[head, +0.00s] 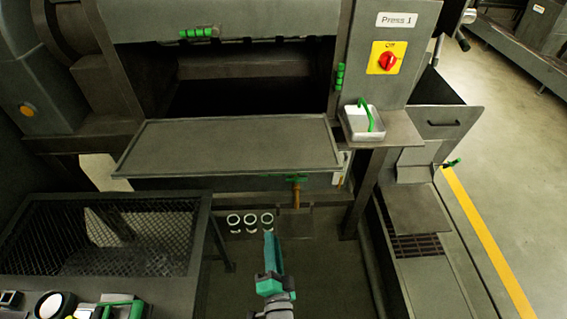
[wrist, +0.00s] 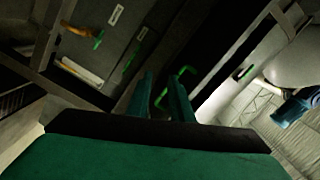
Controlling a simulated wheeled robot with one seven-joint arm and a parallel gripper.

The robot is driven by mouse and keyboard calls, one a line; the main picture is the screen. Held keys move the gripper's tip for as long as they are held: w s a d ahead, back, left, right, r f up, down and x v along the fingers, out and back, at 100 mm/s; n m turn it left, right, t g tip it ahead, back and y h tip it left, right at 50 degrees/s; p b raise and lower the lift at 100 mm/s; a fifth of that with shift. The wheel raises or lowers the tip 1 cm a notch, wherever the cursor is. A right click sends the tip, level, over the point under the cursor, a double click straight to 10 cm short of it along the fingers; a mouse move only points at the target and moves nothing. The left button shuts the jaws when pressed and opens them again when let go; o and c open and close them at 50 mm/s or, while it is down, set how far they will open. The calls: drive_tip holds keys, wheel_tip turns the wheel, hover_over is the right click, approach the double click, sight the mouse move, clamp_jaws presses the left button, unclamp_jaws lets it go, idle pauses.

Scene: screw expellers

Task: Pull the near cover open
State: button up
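My gripper (head: 273,245) is over the floor in front of the press, below the flat grey shelf in the head view. In the wrist view its two teal fingers (wrist: 163,98) stand apart with nothing held between them. A bent green handle (wrist: 185,72) on a dark surface shows just past the fingertips, partly hidden by the right finger. I cannot tell whether it is the near cover's handle. In the head view a raised grey panel (head: 270,24) with a green grip (head: 197,32) hangs above the dark press opening.
The grey shelf (head: 230,145) juts out below the opening. A brown valve with green handle (head: 295,183) hangs beneath it. A mesh bin (head: 130,235) stands left. A white tray (head: 362,124) sits right, below a red switch (head: 387,59). Open floor (head: 470,130) lies right.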

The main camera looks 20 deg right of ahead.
sight(284, 163)
drive_tip(key=w+d+r+m, duration=0.2)
drive_tip(key=w+d, duration=0.1)
drive_tip(key=w, duration=0.4)
drive_tip(key=w+d+r+m+h, duration=0.1)
drive_tip(key=w+d+r+m, duration=0.1)
drive_tip(key=w, duration=0.5)
drive_tip(key=w+d+r+m, duration=0.2)
drive_tip(key=w+d+r, duration=0.2)
drive_tip(key=w+d, duration=0.2)
drive_tip(key=shift+w+t, duration=0.4)
drive_tip(key=shift+w, duration=0.7)
drive_tip(key=shift+c, duration=0.3)
clamp_jaws()
